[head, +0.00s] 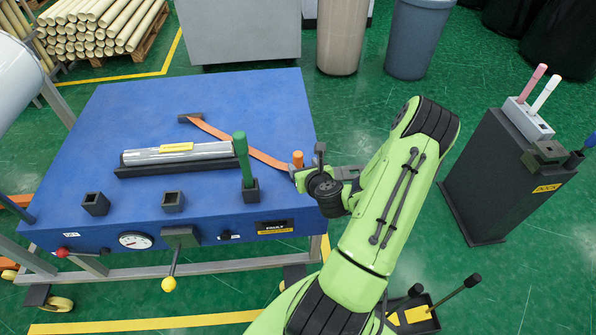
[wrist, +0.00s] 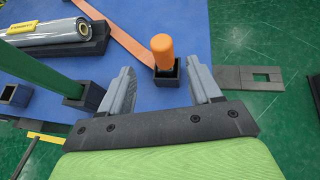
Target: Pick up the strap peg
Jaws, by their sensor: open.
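The strap peg appears to be the orange peg (head: 298,158), standing upright in a black socket at the right edge of the blue table (head: 110,115). An orange strap (head: 240,143) runs to that socket from a dark block further back. In the wrist view the orange peg (wrist: 162,52) stands between and just beyond my two fingertips, with its socket below it. My gripper (wrist: 162,76) is open and empty, its fingers spread on either side of the socket. In the head view my gripper (head: 310,172) is at the table's right edge, partly hiding the socket.
A green peg (head: 242,158) stands upright in a socket to the left, close to my left finger in the wrist view. A wrapped silver roll (head: 175,154) lies in a dark cradle. Empty black sockets (head: 95,204) line the front. A dark stand (head: 500,180) is at right.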

